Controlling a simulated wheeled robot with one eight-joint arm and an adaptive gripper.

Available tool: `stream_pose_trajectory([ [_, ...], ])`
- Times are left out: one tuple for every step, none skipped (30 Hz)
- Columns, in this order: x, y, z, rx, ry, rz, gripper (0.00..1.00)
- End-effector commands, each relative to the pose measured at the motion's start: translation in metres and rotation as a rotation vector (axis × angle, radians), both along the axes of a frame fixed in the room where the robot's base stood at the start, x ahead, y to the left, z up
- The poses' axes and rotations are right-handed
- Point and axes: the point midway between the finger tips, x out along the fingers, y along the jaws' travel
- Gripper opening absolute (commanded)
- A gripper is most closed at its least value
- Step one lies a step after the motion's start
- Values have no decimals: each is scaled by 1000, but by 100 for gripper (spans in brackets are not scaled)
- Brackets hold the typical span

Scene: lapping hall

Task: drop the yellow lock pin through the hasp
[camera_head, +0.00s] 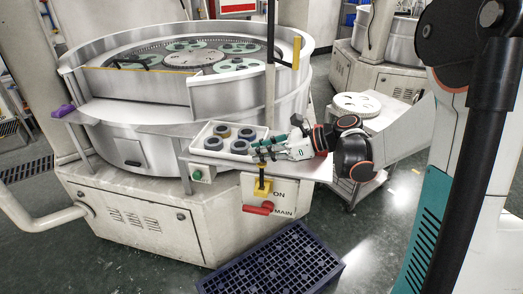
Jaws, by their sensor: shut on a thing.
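My gripper (262,146) reaches in from the right at the front shelf of the big round lapping machine. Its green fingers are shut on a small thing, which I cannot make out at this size. Below the shelf edge, on the machine's front panel, is a yellow fitting (262,187) with a dark upright part, apparently the hasp. It sits just above the red switch handle (258,208), beside the words ON and MAIN. My gripper is above this fitting and apart from it. I cannot clearly pick out the yellow lock pin.
A white tray (207,131) with several dark rings stands on the shelf (314,170), close to my gripper. A purple item (63,110) lies on a ledge at the left. A dark blue grated crate (272,264) is on the floor in front. A trolley (366,128) stands at the right.

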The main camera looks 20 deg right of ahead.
Motion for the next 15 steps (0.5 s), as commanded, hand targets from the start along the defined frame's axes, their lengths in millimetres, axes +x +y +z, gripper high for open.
stream_pose_trajectory([
  [0,0,-8,0,0,0,0],
  [0,0,-11,0,0,0,0],
  [0,0,-15,0,0,0,0],
  [0,0,-17,0,0,0,0],
  [0,0,-20,0,0,0,0],
  [0,0,-23,0,0,0,0],
  [0,0,-25,0,0,0,0],
  [0,0,-27,0,0,0,0],
  [0,0,-29,0,0,0,0],
  [0,0,-30,0,0,0,0],
  [0,0,-31,0,0,0,0],
  [0,0,-32,0,0,0,0],
  [0,0,-33,0,0,0,0],
  [0,0,-33,0,0,0,0],
  [0,0,-33,0,0,0,0],
])
